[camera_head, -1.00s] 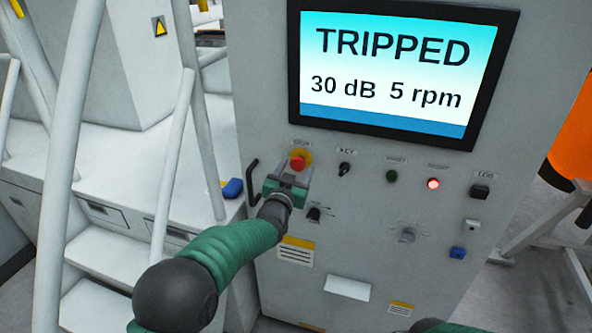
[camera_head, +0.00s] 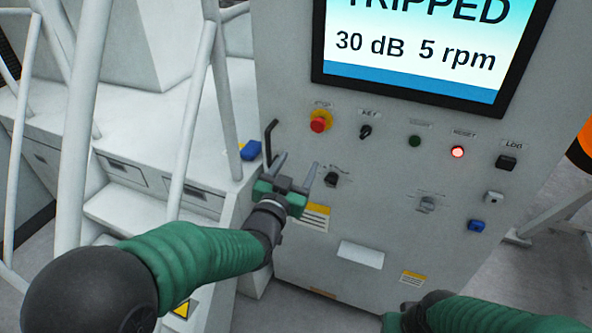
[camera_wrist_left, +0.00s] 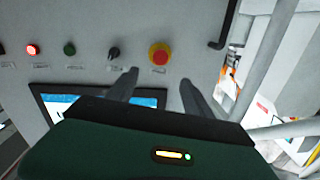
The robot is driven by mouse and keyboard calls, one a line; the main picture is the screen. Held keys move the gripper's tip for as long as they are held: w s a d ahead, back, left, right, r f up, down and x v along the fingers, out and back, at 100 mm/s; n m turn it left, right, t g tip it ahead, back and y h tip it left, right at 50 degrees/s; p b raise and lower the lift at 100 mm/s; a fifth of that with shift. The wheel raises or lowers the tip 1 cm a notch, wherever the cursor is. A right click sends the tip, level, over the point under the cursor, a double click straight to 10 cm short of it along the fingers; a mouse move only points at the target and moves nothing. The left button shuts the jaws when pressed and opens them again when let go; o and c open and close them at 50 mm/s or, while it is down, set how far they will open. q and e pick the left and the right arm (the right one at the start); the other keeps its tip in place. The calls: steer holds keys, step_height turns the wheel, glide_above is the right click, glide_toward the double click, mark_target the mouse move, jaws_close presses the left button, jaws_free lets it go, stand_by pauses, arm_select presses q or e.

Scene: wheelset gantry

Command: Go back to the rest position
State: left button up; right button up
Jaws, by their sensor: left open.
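My left gripper (camera_head: 296,168) is open and empty in front of the grey control cabinet, below and left of the red stop button (camera_head: 320,121). In the left wrist view its two fingers (camera_wrist_left: 157,88) stand apart, and the red button on its yellow ring (camera_wrist_left: 159,55) shows beyond them, clear of both. My right arm (camera_head: 440,312) enters at the bottom right of the head view; its fingertips are not clearly visible. The screen (camera_head: 415,55) reads "TRIPPED", "30 dB 5 rpm".
The cabinet has a key switch (camera_head: 365,131), a dark green button (camera_head: 414,141), a lit red reset lamp (camera_head: 457,152) and a black handle (camera_head: 270,138). White stair rails (camera_head: 190,120) stand close on the left. A blue object (camera_head: 250,151) lies beside the cabinet.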

arm_select(q)
steer(key=shift+s+a, duration=0.1)
steer(key=shift+s, duration=0.25)
steer(key=s+a+f+n+g+y+p, duration=0.1)
steer(key=s+a+f+g, duration=0.1)
steer(key=a+f+g, duration=0.15)
steer(key=s+a+f+n+g+y, duration=0.1)
steer(key=s+a+f+g, duration=0.15)
steer(key=f, duration=0.25)
steer(key=s+a+f+n+g+y, duration=0.1)
steer(key=s+a+f+g, duration=0.2)
steer(key=s, duration=0.4)
steer(key=s+a+f+n+g+p, duration=0.1)
steer(key=s+a+f+g, duration=0.2)
steer(key=s, duration=0.5)
steer(key=s+a+f+g+y, duration=0.1)
steer(key=s+a+f+g, duration=0.1)
steer(key=s+f, duration=0.3)
steer(key=s+a, duration=0.1)
steer(key=s, duration=0.1)
steer(key=shift+s+a+f+n+g+y+p, duration=0.15)
steer(key=shift+s+n+g+y+p, duration=0.15)
steer(key=shift+s+n+g, duration=0.1)
